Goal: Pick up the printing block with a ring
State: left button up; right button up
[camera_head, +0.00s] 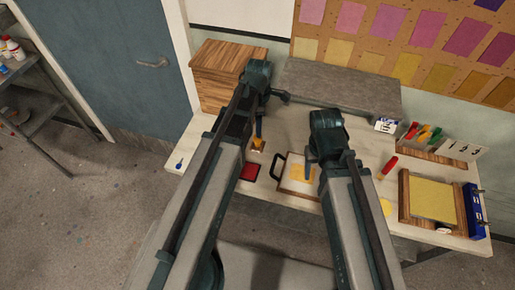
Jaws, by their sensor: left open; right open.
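My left gripper (282,97) is small and dark at the end of the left arm, above the back of the worktable. My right gripper (311,160) points down over the right side of a pale board (298,187) with yellow patches and a black handle at its left. Both grippers are open and seem to hold nothing. A small orange-brown object (257,146) stands just right of the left forearm; it may be the printing block, but I cannot make out a ring. The arms hide parts of the table.
A red pad (250,172) lies left of the board. A wooden cabinet (217,60) and a grey slab (340,86) stand at the back. A red tube (389,166), a yellow panel (433,199) and a blue box (474,211) are to the right.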

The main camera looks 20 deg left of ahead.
aim_at(258, 142)
pick_arm(q)
jog(key=shift+a+f+b, duration=0.15)
jog(key=shift+f+b, duration=1.7)
jog(key=shift+f, duration=0.3)
jog(key=shift+a+f+b, duration=0.1)
jog(key=shift+f+b, duration=1.75)
jog(key=shift+f, duration=0.25)
pick_arm(e)
jog(key=shift+f, duration=4.25)
pick_arm(q)
jog(key=shift+r, duration=0.1)
pick_arm(e)
jog(key=shift+r, duration=0.1)
pick_arm(q)
grip_shut()
